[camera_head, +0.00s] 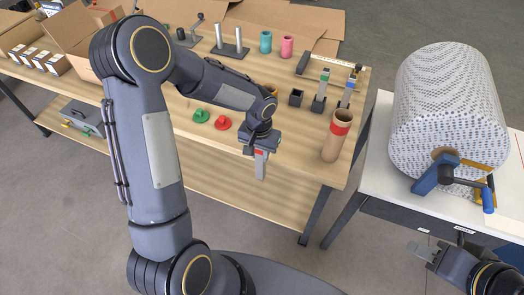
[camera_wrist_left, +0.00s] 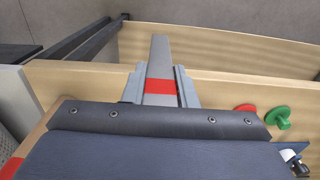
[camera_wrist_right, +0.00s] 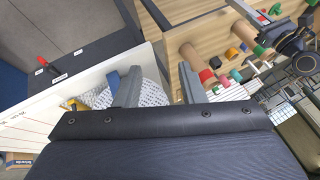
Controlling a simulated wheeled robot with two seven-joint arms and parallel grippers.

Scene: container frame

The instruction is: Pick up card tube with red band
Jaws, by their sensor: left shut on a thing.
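The card tube with red band (camera_head: 333,146) stands upright at the right front corner of the wooden table; its brown body and red ring also show in the right wrist view (camera_wrist_right: 192,58). My left gripper (camera_head: 261,152) is to the left of the tube, apart from it, over the table's front edge. It is shut on a grey bar with a red band (camera_wrist_left: 158,72), which sticks out beyond the fingers. My right gripper (camera_head: 420,249) is at the lower right, with its fingers (camera_wrist_right: 159,88) apart and nothing between them.
A white table with a large bubble-wrap roll (camera_head: 440,100) stands right of the tube. Green (camera_head: 201,116) and red (camera_head: 222,122) knobbed discs lie left of my left gripper. Small stands (camera_head: 319,102) are behind the tube. Another brown tube (camera_head: 271,89) is partly hidden by my left arm.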

